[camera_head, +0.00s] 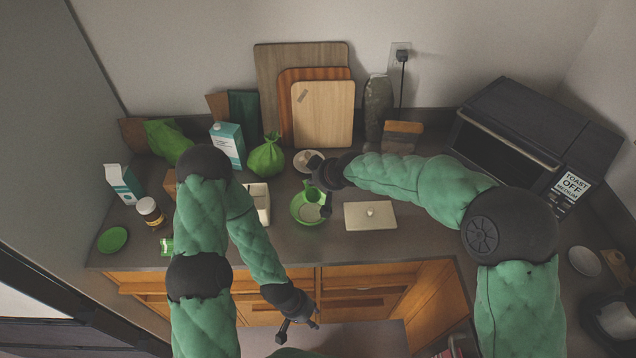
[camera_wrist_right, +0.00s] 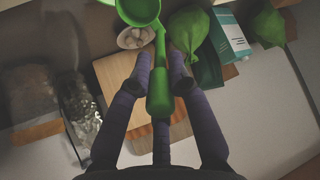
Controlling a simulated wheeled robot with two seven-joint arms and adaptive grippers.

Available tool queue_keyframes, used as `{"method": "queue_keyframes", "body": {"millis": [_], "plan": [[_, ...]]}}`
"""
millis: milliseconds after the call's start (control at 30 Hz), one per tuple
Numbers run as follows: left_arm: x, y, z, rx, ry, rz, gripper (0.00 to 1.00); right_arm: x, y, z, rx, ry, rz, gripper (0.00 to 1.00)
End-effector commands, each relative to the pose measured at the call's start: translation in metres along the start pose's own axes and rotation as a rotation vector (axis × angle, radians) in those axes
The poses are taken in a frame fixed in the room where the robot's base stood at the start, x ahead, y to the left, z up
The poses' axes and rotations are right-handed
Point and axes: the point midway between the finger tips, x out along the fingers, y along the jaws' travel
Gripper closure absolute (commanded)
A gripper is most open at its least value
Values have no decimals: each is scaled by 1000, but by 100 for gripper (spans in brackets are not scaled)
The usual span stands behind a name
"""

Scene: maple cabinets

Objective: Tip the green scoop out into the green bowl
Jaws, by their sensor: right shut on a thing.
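The green bowl (camera_head: 299,217) stands on the dark counter near its front edge, with something pale inside. My right gripper (camera_head: 322,187) is just above and beside the bowl's back right rim. It is shut on the handle of the green scoop (camera_wrist_right: 160,90), which runs between its fingers in the right wrist view. The scoop's cup (camera_wrist_right: 139,8) is cut by the top edge there, and I see no contents in it. In the head view the scoop is small and partly hidden by the gripper. My left gripper (camera_head: 299,328) hangs empty in front of the drawers, its fingers apart.
A white container (camera_head: 260,202) is left of the bowl, and a pale board (camera_head: 370,216) with a small knob is right of it. A plate of pale lumps (camera_head: 309,160) and a green bag (camera_head: 267,158) stand behind. A toaster oven (camera_head: 510,145) fills the right side.

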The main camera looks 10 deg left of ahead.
Motion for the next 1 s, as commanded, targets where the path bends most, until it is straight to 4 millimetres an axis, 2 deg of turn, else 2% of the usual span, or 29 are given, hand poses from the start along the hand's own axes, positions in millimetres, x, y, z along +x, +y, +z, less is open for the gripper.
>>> {"method": "queue_keyframes", "body": {"millis": [1000], "plan": [[-34,12,1,0,0,0,60,3,0,-19,-1,-134,1,100]]}}
